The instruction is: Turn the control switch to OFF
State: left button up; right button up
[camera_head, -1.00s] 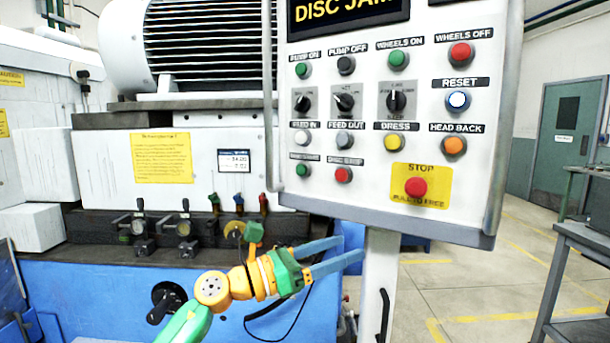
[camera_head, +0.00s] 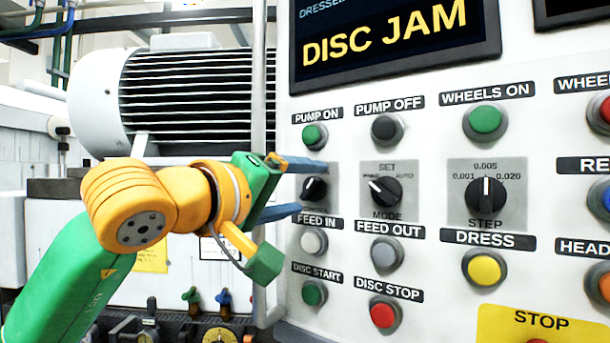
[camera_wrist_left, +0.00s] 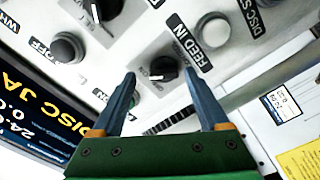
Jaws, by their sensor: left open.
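The control switch is the small black knob (camera_head: 314,189) on a grey plate, leftmost in the row of knobs on the white panel, below PUMP ON and above FEED IN. It also shows in the left wrist view (camera_wrist_left: 163,68). Its plate lettering is too blurred to read, and I cannot tell its exact setting. My left gripper (camera_head: 311,187) is open, with one blue finger above the knob and one below in the head view. In the wrist view the fingertips (camera_wrist_left: 158,75) lie on either side of the knob, with gaps; contact is not visible. My right gripper is not in view.
The mode knob (camera_head: 386,191) and step knob (camera_head: 486,195) sit to the right. A vertical rail (camera_head: 258,90) runs along the panel's left edge. The display (camera_head: 390,40) reads DISC JAM.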

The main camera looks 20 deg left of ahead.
pick_arm(q)
jog(key=shift+w+d, duration=0.1)
jog(key=shift+w, duration=0.45)
jog(key=shift+w+f, duration=0.2)
jog(key=shift+w, duration=0.25)
jog(key=shift+s, duration=0.2)
grip_shut()
